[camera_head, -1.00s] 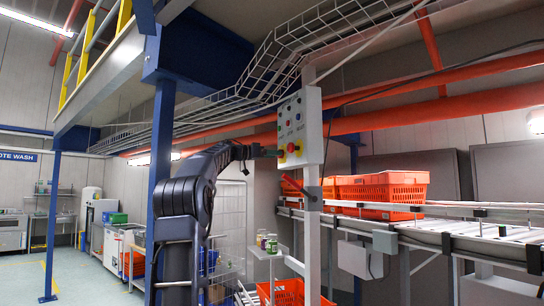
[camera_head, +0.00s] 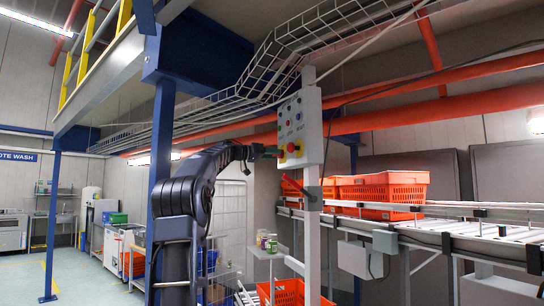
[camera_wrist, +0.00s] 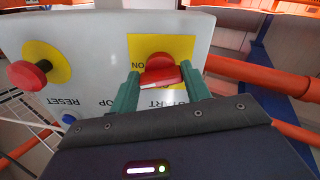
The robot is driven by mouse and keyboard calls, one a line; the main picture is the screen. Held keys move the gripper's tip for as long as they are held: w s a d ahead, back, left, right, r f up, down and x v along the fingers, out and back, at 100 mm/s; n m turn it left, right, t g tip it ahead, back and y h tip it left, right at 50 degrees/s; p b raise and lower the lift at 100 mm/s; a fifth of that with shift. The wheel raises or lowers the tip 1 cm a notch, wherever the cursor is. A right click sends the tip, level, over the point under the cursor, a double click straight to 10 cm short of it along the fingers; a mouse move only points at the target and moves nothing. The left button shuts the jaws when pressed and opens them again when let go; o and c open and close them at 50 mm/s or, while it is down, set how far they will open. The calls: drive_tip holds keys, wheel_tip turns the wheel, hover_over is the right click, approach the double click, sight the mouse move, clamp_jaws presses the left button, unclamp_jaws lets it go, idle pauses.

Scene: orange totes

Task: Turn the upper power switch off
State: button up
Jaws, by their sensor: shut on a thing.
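The control box (camera_head: 301,128) is a pale panel on a post, with coloured buttons and yellow plates. In the wrist view the panel appears upside down. A red switch knob (camera_wrist: 160,68) sits on a yellow plate marked ON. My gripper (camera_wrist: 160,84) has its green fingers on both sides of this knob and is shut on it. The fingers hide parts of the knob's sides and the lettering below. In the head view my gripper (camera_head: 274,152) reaches the lower part of the panel from the left.
A red mushroom button (camera_wrist: 27,74) stands out from another yellow plate on the panel. A red-orange lever (camera_head: 294,185) is lower on the post. Orange crates (camera_head: 383,190) sit on the conveyor at right. A wire cable tray (camera_head: 285,52) runs overhead. A blue column (camera_head: 162,140) stands at left.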

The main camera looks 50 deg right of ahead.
drive_tip(key=shift+s+r+n, duration=0.1)
drive_tip(key=shift+n, duration=3.6)
drive_tip(key=shift+r+n, duration=0.1)
drive_tip(key=shift+n, duration=3.6)
drive_tip(key=o, duration=1)
drive_tip(key=v, duration=1)
drive_tip(key=shift+w+a, duration=0.2)
drive_tip(key=shift+a, duration=0.15)
